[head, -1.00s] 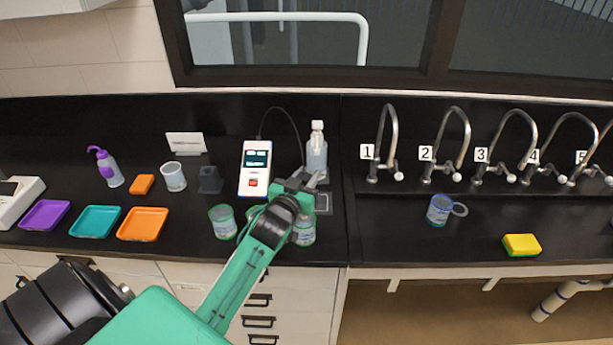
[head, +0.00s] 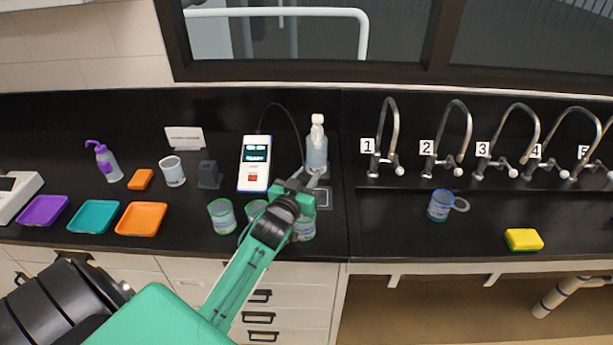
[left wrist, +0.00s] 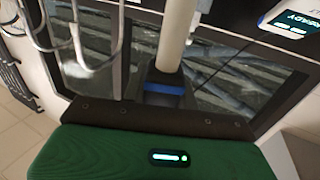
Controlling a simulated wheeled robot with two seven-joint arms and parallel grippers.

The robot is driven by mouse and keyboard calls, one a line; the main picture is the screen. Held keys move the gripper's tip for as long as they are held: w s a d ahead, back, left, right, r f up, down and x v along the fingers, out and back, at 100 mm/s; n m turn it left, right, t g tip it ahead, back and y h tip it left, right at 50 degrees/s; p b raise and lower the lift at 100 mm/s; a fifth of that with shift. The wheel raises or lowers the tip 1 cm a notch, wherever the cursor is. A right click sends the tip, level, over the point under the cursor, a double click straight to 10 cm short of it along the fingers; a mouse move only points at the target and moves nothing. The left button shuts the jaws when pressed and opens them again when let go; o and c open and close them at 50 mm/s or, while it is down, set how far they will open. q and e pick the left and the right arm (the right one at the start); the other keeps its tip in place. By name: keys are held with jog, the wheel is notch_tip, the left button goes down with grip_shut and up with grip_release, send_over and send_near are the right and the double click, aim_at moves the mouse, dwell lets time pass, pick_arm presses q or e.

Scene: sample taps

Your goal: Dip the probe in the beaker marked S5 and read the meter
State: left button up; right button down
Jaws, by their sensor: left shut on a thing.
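The white meter (head: 254,164) stands at the back of the counter, with a dark cable arching from it toward my left gripper (head: 313,182). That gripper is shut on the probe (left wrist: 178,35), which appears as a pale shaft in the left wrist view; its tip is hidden. The meter's screen (left wrist: 291,22) seems to read READY there. My right gripper is not in view.
A clear bottle (head: 316,146) stands just behind my gripper. A blue-rimmed cup (head: 439,206) and a yellow sponge (head: 523,239) lie to the right, below numbered taps.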

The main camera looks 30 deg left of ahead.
pick_arm(q)
notch_tip(320, 180, down, 6)
jog(key=b, duration=0.3)
jog(key=shift+r, duration=0.15)
dwell(0.5)
dwell(1.2)
dwell(0.7)
notch_tip(320, 180, up, 9)
jog(key=p, duration=0.8)
jog(key=shift+r+p, duration=0.2)
jog(key=shift+p, duration=0.2)
